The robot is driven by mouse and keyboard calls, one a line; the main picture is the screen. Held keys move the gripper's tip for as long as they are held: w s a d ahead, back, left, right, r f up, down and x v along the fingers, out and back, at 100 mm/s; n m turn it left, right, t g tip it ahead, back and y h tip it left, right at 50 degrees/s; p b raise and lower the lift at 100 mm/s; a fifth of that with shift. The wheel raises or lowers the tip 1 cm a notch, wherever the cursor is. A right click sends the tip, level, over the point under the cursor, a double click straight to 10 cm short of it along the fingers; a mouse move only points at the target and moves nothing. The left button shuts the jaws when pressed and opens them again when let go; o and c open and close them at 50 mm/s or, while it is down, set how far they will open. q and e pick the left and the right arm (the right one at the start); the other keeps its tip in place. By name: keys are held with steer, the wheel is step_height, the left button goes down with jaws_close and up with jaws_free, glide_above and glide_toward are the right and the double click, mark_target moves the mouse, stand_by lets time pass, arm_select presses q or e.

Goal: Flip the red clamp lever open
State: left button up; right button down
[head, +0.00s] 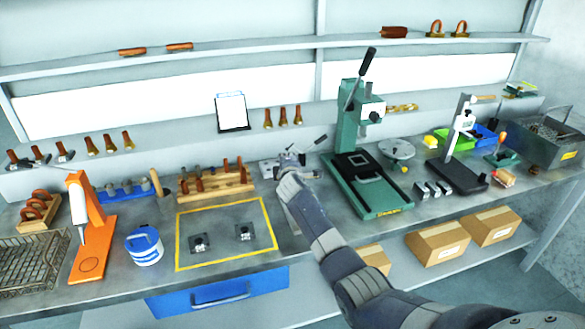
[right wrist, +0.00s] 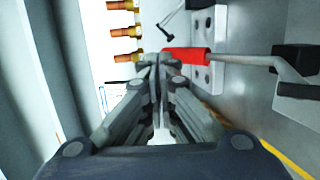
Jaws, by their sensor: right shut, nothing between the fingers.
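The red clamp lever (right wrist: 190,56) shows in the right wrist view as a red grip on a grey metal bar, beside a pale metal plate with holes (right wrist: 203,80). My right gripper (right wrist: 155,62) is shut and empty; its fingertips are at the left end of the red grip. I cannot tell whether they touch it. In the head view my right gripper (head: 290,160) is over the back of the bench, by a small metal fixture (head: 310,171), and the red grip cannot be made out there. My left gripper is not in view.
A green press (head: 352,130) stands close on the right of my right arm. A wooden rack (head: 215,186) of copper-coloured pieces is on the left. A yellow-outlined area (head: 222,252) with two small dark fixtures lies in front. Several copper pieces (right wrist: 122,31) show in the wrist view.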

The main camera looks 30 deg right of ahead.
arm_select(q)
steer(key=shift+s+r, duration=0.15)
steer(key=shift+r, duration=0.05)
arm_select(e)
steer(key=shift+w+d+f+g, duration=0.15)
steer(key=shift+w+f+g, duration=0.3)
steer(key=shift+w, duration=0.2)
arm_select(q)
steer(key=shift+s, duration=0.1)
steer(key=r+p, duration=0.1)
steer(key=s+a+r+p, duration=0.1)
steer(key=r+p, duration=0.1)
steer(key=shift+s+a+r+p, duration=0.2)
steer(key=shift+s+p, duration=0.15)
arm_select(e)
steer(key=s+a+r, duration=0.4)
steer(key=s+r, duration=0.2)
steer(key=r, duration=0.5)
steer(key=shift+s+a+r, duration=0.15)
steer(key=shift+s+r, duration=0.05)
steer(key=shift+r, duration=0.05)
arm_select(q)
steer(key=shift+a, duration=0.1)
